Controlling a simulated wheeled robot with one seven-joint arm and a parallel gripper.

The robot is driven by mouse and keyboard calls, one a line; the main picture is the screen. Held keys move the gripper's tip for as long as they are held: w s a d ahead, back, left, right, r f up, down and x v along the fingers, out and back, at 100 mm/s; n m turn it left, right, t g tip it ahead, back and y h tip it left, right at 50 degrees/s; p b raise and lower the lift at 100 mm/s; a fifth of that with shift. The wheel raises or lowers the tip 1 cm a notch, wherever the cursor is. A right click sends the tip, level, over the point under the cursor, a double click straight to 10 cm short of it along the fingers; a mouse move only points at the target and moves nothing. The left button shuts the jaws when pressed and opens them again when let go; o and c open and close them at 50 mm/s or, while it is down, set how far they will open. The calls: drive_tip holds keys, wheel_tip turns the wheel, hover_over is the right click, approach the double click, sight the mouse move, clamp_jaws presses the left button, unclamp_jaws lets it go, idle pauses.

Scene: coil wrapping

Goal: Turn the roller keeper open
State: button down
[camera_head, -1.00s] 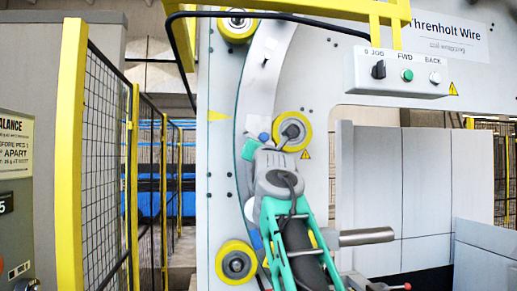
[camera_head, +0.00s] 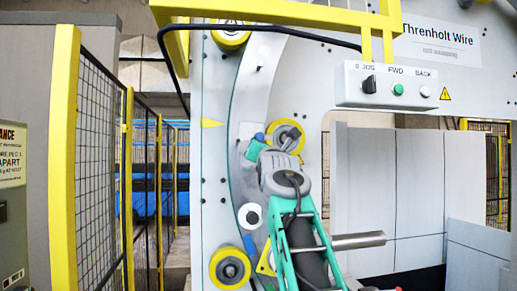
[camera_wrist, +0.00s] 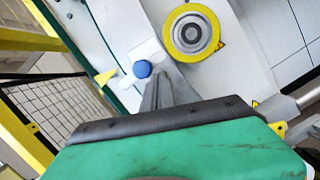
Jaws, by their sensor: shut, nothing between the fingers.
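A yellow-rimmed roller with a grey hub (camera_wrist: 193,33) sits on the pale machine face, at top centre-right in the wrist view. It also shows in the head view (camera_head: 287,132), partly covered by my gripper. Beside it is a blue round knob (camera_wrist: 141,69) on a white plate (camera_wrist: 147,52), which I take to be the keeper; the knob also shows in the head view (camera_head: 259,137). My gripper (camera_wrist: 158,78) is shut and empty. Its fingertips appear just right of the knob, below the roller in the wrist picture; I cannot tell whether they touch the knob.
Another yellow roller (camera_head: 230,268) is lower on the curved ring, and one (camera_head: 231,38) is above. A control box (camera_head: 397,88) hangs from a yellow frame (camera_head: 290,14) at upper right. A metal bar (camera_head: 345,241) sticks out right of my arm. Mesh fencing (camera_head: 100,150) stands at left.

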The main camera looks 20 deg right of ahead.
drive_tip(key=shift+d+r+p, duration=0.25)
drive_tip(key=shift+r+p, duration=0.4)
drive_tip(key=shift+r, duration=0.3)
